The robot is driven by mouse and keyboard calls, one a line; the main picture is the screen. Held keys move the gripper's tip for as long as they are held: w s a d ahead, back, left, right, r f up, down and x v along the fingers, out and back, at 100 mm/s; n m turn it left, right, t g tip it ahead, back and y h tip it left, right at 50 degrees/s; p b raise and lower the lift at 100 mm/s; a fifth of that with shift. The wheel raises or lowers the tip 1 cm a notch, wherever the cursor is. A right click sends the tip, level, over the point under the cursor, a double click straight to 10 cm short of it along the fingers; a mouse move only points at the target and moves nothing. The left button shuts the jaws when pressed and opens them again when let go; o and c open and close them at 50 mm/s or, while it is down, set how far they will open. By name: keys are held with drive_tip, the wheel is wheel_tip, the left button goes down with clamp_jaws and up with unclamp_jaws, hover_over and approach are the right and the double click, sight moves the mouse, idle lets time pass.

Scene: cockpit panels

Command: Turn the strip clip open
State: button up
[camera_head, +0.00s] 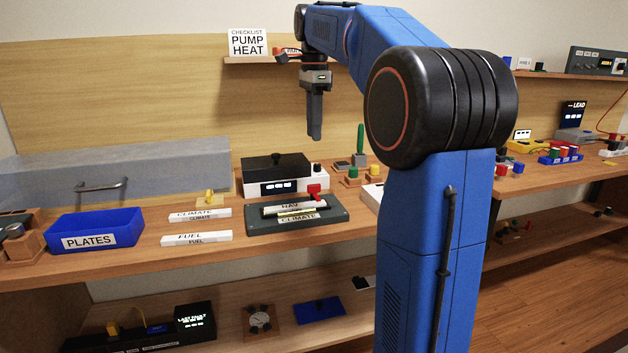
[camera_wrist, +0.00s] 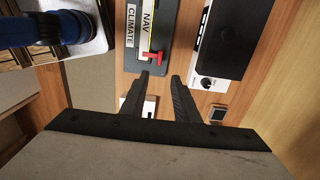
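The strip clip is a small red lever (camera_head: 314,191) at the back right of a dark grey holder plate (camera_head: 338,214) on the wooden counter. White strips labelled NAV (camera_head: 290,206) and CLIMATE (camera_head: 298,217) lie on the plate. In the wrist view the red clip (camera_wrist: 153,56) lies just beyond my fingertips, crosswise at the end of the NAV strip (camera_wrist: 146,22). My gripper (camera_head: 314,137) points down, well above the counter and behind the plate. In the wrist view its two fingers (camera_wrist: 160,76) are apart with nothing between them.
A white unit with a black top (camera_head: 276,175) stands right behind the plate. Loose CLIMATE (camera_head: 200,215) and FUEL (camera_head: 197,238) strips and a blue PLATES bin (camera_head: 95,232) are to the left. A shelf with a PUMP HEAT card (camera_head: 248,43) is behind my gripper.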

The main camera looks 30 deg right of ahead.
sight(314, 185)
wheel_tip(314, 185, down, 15)
drive_tip(key=shift+f, duration=0.1)
idle(0.4)
drive_tip(key=shift+c, duration=0.3)
clamp_jaws()
